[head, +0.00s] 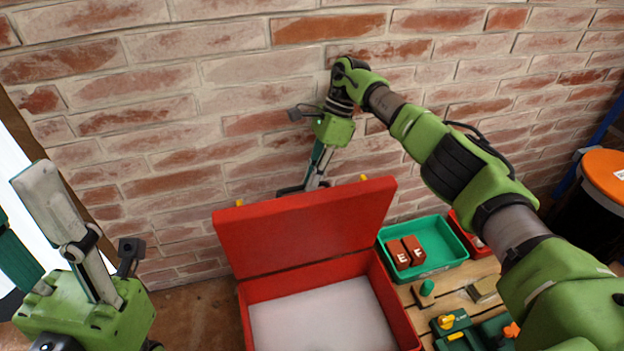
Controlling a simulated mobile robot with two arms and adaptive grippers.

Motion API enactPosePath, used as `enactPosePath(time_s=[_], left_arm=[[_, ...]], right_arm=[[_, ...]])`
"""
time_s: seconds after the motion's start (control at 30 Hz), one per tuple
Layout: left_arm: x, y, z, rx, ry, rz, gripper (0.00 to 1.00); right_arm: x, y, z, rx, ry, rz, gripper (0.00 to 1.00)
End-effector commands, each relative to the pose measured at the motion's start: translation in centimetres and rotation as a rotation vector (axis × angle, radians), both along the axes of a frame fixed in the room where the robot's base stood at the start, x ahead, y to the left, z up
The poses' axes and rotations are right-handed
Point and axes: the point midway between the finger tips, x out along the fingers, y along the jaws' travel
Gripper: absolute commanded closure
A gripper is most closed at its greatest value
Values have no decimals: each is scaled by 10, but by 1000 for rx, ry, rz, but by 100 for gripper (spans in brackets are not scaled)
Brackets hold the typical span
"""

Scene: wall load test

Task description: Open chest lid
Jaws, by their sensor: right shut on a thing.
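The red chest (398,306) stands at the bottom centre, with a pale, empty-looking floor inside. Its red lid (305,228) is raised, standing up and tilted back toward the brick wall, with small yellow bits on its top edge. My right gripper (314,180) reaches down to the top edge of the lid from the wall side and is shut on it; the lid partly hides the fingertips. My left gripper (24,205) is at the lower left, fingers pointing up and apart, empty and clear of the chest; one finger is partly cut off by the picture edge.
A green tray (455,256) with dark red blocks (405,253) marked "E" sits right of the chest on a wooden surface (412,296). Green and yellow pieces (452,324) lie in front. A red bin (468,238) and an orange-topped drum (606,175) stand farther right. The brick wall closes the back.

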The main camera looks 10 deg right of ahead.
Motion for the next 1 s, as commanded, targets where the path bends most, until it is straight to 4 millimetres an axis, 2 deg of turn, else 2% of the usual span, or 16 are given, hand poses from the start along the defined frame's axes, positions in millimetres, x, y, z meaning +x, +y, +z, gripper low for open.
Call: enactPosePath(time_s=[0.03, 0.2, 0.23, 0.27, 0.3, 0.67, 1.0], left_arm=[[0, 0, -1, -2, -2, 0, 60], [0, 1, 0, -5, -3, 2, 60], [0, 1, 0, -6, -2, 2, 60], [0, 1, 0, -6, -3, 2, 60], [0, 1, 0, -6, -3, 2, 60], [1, 0, -4, 5, 8, 1, 60], [1, 0, -2, 2, 5, 0, 60]], right_arm=[[-4, -2, -10, -12, 13, 2, 100], [-4, -2, -10, -12, 13, 1, 100], [-4, -2, -10, -12, 13, 1, 83], [-4, -2, -10, -12, 13, 1, 75], [-4, -2, -9, -11, 13, 1, 74], [-1, -2, -1, -4, 7, -1, 74], [10, -21, 47, -6, 7, 0, 74]])
